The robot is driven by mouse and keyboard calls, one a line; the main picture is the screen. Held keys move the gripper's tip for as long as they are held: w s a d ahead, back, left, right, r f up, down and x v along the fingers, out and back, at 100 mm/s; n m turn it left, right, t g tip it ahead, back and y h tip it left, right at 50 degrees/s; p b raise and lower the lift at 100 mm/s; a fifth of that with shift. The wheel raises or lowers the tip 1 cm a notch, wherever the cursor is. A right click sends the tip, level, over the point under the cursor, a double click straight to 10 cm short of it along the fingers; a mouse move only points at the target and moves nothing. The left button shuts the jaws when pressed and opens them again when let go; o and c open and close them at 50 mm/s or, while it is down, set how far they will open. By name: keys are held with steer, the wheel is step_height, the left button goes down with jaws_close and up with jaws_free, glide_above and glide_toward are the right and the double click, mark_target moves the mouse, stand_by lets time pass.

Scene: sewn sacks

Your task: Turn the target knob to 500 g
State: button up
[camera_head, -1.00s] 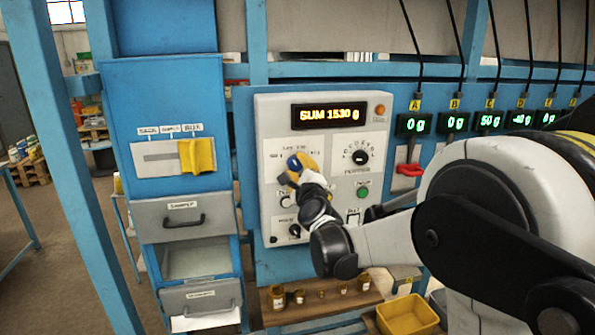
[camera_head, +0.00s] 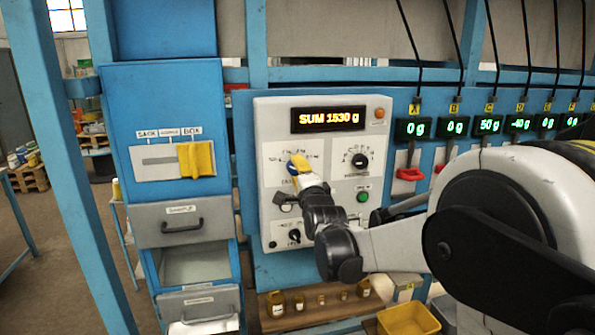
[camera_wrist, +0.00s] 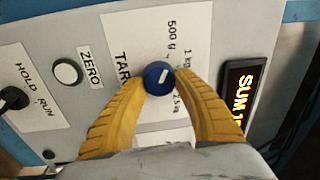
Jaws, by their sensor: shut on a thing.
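The target knob is a blue round knob with a short white mark; in the wrist view (camera_wrist: 158,78) it sits between my two yellow fingers. In the head view the knob (camera_head: 293,168) shows at the upper left of the grey control panel (camera_head: 330,185), partly covered by my gripper (camera_head: 300,165). My gripper, also in the wrist view (camera_wrist: 160,85), is shut on the knob from both sides. The printed 500 g label (camera_wrist: 172,37) and a 1 kg label lie beside the knob. The white mark is small, and I cannot tell which label it points to.
The display (camera_head: 330,118) reads SUM 1530 g. The ZERO button (camera_wrist: 66,72) and HOLD/RUN switch (camera_wrist: 14,98) are near my fingers. A second dial (camera_head: 360,160) and green button (camera_head: 362,195) are to the right. A shelf with brown jars (camera_head: 322,300) is below.

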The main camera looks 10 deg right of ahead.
stand_by(0.3)
steer(key=o, duration=1.2)
steer(key=s+f, duration=0.1)
steer(key=s, duration=1.1)
steer(key=s+f+n+g+b, duration=1.1)
steer(key=s+f+n, duration=0.6)
steer(key=s+f, duration=1.1)
steer(key=shift+s+a+f+g+b, duration=0.25)
steer(key=shift+s+g+b, duration=0.15)
steer(key=shift+s+b, duration=0.5)
